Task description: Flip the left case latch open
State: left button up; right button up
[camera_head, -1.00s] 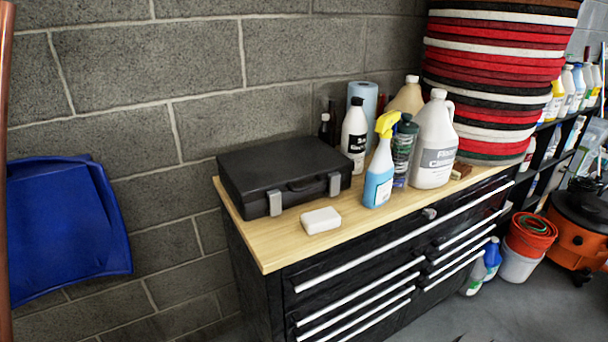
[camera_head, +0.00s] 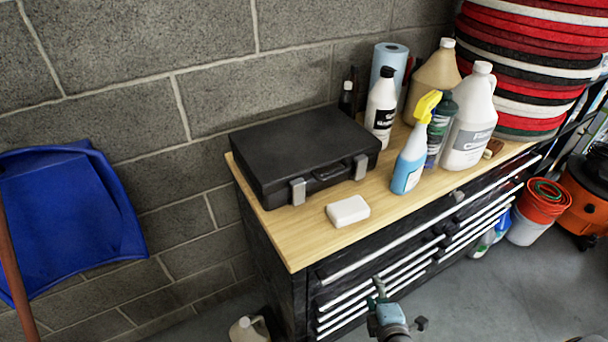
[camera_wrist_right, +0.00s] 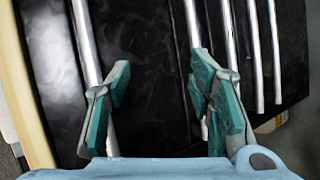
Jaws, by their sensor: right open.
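A closed black case (camera_head: 300,150) lies on the wooden top of the tool cabinet. Its left latch (camera_head: 298,192) is a grey clip on the front face, lying flat against it as far as I can tell. The matching right latch (camera_head: 361,168) sits beyond the handle (camera_head: 328,172). My right gripper (camera_head: 376,290) is low in front of the cabinet drawers, below and to the right of the case, apart from it. In the right wrist view its green-padded fingers (camera_wrist_right: 158,100) are spread and empty, facing the drawer fronts. My left gripper is out of view.
A white block (camera_head: 347,211) lies on the wooden top (camera_head: 285,236) just in front of the case. A blue spray bottle (camera_head: 408,172) and several other bottles stand to the right. Drawer handles (camera_head: 400,232) stick out from the cabinet. A jug (camera_head: 250,330) is on the floor.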

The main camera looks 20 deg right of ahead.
aim_at(299, 185)
jog(key=w+a+r+n+t+y+p, duration=0.15)
jog(key=a+r+n, duration=0.25)
jog(key=r+n, duration=0.4)
jog(key=w+a+r+n+t+y, duration=0.2)
jog(key=a+r+n+y, duration=0.1)
jog(key=r+n, duration=0.4)
jog(key=w+a+r+n+t+y+p, duration=0.1)
jog(key=w+a+r+n+t+y, duration=0.2)
jog(key=r+n, duration=0.5)
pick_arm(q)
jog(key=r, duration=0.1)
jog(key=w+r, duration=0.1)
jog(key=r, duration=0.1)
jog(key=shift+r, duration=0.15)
pick_arm(e)
jog(key=shift+g+h, duration=0.25)
jog(key=shift+g, duration=0.2)
jog(key=w+a, duration=0.1)
jog(key=w, duration=0.3)
jog(key=w+a, duration=0.1)
jog(key=w, duration=0.3)
jog(key=w+a, duration=0.1)
jog(key=w, duration=0.4)
jog(key=shift+a, duration=0.1)
